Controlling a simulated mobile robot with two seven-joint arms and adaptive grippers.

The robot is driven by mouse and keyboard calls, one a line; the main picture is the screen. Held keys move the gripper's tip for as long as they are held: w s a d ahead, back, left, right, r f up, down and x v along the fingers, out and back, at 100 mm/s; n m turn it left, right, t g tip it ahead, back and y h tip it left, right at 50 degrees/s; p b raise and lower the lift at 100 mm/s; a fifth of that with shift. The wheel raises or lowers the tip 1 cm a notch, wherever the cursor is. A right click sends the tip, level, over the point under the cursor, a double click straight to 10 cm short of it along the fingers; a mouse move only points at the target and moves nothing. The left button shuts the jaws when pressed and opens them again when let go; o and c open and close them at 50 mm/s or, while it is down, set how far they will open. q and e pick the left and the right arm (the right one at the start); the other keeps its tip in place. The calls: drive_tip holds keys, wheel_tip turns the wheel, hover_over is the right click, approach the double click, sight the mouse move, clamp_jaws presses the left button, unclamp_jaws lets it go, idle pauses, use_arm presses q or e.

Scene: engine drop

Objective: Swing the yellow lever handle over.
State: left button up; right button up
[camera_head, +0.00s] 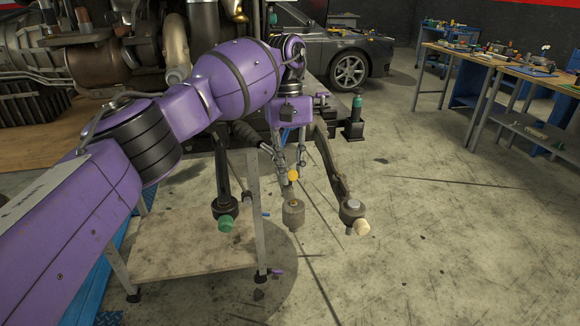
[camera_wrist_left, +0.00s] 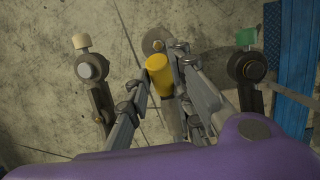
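The yellow handle (camera_head: 293,175) is a short cylinder beneath my left wrist in the head view. In the left wrist view the yellow handle (camera_wrist_left: 160,77) lies between my fingers, with a round grey end piece (camera_wrist_left: 152,44) just beyond it. My left gripper (camera_head: 291,167) has its fingers spread on either side of the handle. In the wrist view the left gripper (camera_wrist_left: 159,70) shows a gap beside the handle, and I see no firm contact. The lever's shaft is mostly hidden by the gripper. My right gripper is out of view.
Similar levers flank it: one with a green handle (camera_head: 226,224) at left, one with a cream handle (camera_head: 361,228) at right. A low metal table (camera_head: 180,245) stands beneath. An engine (camera_head: 100,60) is behind, and workbenches (camera_head: 500,66) are at far right. Open floor lies right.

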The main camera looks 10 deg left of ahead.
use_arm(q)
drive_tip(key=shift+o, duration=1.4)
drive_tip(key=shift+d, duration=0.15)
drive_tip(key=shift+r, duration=0.1)
drive_tip(key=v, duration=0.7)
drive_tip(key=shift+r, duration=0.2)
